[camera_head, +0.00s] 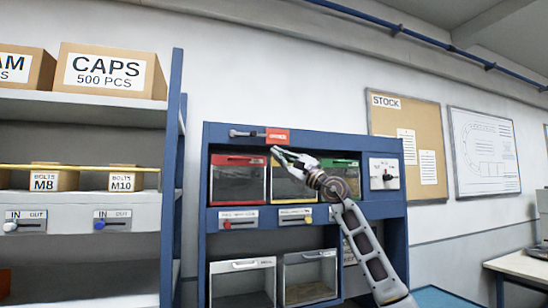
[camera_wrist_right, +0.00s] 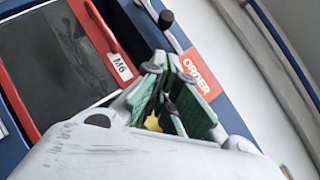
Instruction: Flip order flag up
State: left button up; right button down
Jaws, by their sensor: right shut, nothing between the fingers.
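The order flag (camera_head: 277,135) is a red plate marked ORDER on a short rod. It lies sideways along the top front edge of the blue cabinet, with the rod's dark knob at its left end. In the right wrist view the flag (camera_wrist_right: 203,75) is just beyond the fingers, partly covered by one of them. My right gripper (camera_head: 277,151) is just below the flag, in front of the cabinet's top row. Its green-padded fingers (camera_wrist_right: 172,78) are shut with nothing between them. I cannot tell whether they touch the flag. My left gripper is out of view.
The blue cabinet (camera_head: 392,210) holds clear-fronted bins, including a red-framed one (camera_head: 238,162) left of my gripper and a green-framed one (camera_head: 341,163) to its right. A switch panel (camera_head: 384,174) sits at right. A shelf rack (camera_head: 172,150) stands left. Space above the cabinet is free.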

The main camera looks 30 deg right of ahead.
jog(key=b+v, duration=0.2)
jog(key=v, duration=0.4)
jog(key=shift+f+b, duration=0.3)
jog(key=shift+b, duration=0.1)
jog(key=shift+a, duration=0.1)
